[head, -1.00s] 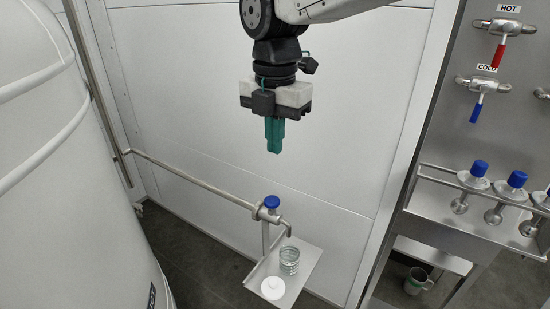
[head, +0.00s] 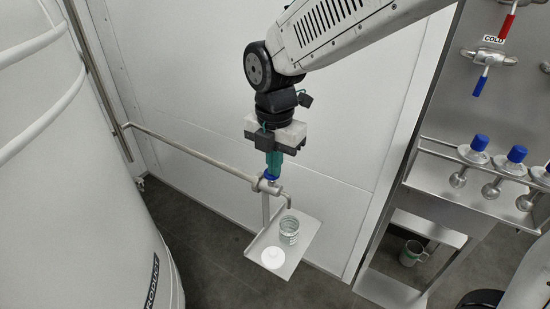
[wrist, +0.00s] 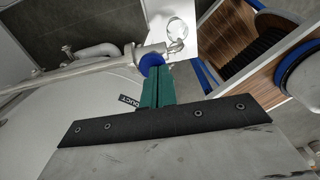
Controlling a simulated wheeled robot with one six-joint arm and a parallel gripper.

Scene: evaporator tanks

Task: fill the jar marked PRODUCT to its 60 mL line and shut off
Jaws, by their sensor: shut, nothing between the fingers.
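My gripper (head: 272,174) is shut and empty, its green fingers pointing down at the blue valve knob (head: 271,180) on the pipe. In the wrist view the fingertips (wrist: 155,68) overlap the blue knob (wrist: 149,60); I cannot tell whether they touch it. A bent spout (head: 286,198) leaves the valve over a clear glass jar (head: 289,226) on a small metal shelf (head: 309,232). I cannot read any mark or liquid level in the jar. A white round lid (head: 273,258) lies beside it. The big white tank (head: 90,215) bears a PRODUCT label (head: 151,283).
A pipe (head: 190,150) runs from the tank side to the valve. A mug (head: 412,253) stands low there. The wall behind is bare.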

